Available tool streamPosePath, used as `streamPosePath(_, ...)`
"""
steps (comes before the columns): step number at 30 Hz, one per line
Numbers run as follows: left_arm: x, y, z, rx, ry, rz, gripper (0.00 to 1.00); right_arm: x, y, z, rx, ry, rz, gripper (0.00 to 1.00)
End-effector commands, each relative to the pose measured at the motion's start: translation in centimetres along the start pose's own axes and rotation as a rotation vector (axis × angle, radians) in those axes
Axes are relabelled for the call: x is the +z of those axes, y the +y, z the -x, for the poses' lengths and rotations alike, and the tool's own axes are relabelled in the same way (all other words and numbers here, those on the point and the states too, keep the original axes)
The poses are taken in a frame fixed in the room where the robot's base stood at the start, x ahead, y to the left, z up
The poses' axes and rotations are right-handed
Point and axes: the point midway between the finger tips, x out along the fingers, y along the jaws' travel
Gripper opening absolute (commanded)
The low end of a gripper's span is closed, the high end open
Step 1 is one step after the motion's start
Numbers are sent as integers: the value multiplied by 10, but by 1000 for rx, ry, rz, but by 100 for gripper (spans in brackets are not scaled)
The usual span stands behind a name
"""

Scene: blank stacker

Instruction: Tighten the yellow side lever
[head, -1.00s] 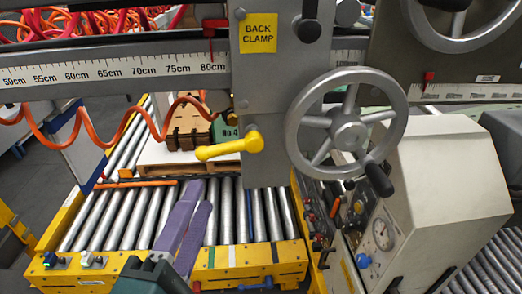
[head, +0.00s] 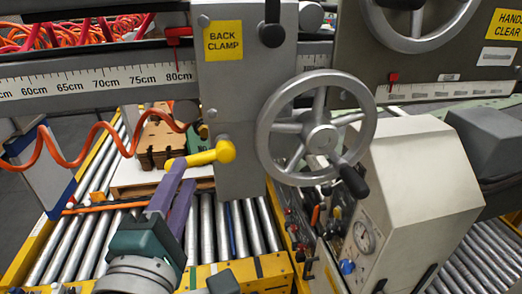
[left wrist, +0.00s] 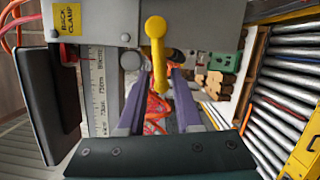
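The yellow side lever (head: 203,157) is on the grey back clamp column, with its round hub at the right and its handle reaching left. In the left wrist view the lever (left wrist: 157,55) hangs from its hub between the two fingertips. My left gripper (head: 178,178) has purple fingers and comes up from below to the lever's handle end. In the left wrist view my left gripper (left wrist: 161,78) is open, with fingers on either side of the lever's end. I cannot tell whether either finger touches it. My right gripper is not in view.
A grey handwheel (head: 318,128) with a black knob stands right of the lever. A coiled orange hose (head: 95,160) hangs at the left. Wooden blocks (head: 160,140) sit behind the lever. A roller conveyor (head: 245,225) lies below, beside a beige control box (head: 415,190).

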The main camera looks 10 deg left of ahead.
Motion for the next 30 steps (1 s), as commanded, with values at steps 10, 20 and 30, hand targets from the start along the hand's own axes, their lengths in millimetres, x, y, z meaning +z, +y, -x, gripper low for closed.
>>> streamPosePath(10, 0, -1, -25, 2, 1, 2, 34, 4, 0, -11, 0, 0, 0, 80)
streamPosePath(20, 0, -8, -34, 15, 0, 62, 34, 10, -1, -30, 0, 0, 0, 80)
streamPosePath(30, 0, -14, -34, 44, 1, 174, 34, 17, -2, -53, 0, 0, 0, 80)
